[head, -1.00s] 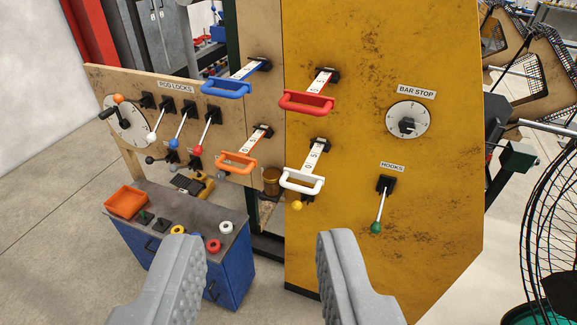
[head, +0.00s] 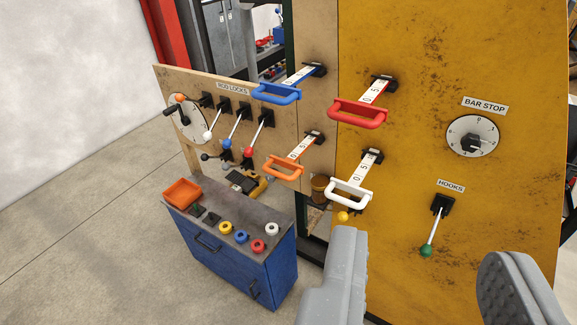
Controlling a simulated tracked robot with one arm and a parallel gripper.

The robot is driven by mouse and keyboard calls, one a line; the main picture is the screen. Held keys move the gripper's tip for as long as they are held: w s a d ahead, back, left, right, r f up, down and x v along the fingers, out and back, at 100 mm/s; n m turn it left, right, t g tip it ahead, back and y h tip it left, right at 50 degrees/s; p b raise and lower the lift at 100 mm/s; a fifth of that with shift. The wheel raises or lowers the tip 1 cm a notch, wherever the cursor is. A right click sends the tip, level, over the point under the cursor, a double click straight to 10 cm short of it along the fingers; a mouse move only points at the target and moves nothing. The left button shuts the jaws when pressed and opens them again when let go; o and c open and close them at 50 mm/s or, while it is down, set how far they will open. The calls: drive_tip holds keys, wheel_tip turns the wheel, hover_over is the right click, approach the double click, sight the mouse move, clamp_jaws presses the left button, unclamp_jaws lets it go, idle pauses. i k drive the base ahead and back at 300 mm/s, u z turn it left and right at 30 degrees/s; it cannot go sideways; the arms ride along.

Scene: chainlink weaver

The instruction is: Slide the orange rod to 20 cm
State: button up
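The orange rod's handle (head: 283,167) sits left of centre, on a white scale strip (head: 303,149) that comes out of a black socket in the plywood panel. The digits 0 and 5 show on the strip; the rest of the scale is too small to read. My gripper (head: 425,265) is open and empty, its two grey fingers wide apart. It is in the foreground, lower and to the right of the orange handle, and touches nothing that I can see.
Blue (head: 276,93), red (head: 357,113) and white (head: 349,193) rod handles jut out around the orange one. Rod lock levers (head: 237,128) stand to its left. A blue cabinet (head: 240,262) with small parts on top is below. A green-knobbed hooks lever (head: 426,250) hangs at right.

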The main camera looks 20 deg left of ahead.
sight(290, 163)
drive_tip(key=i, duration=0.85)
drive_tip(key=u, duration=0.05)
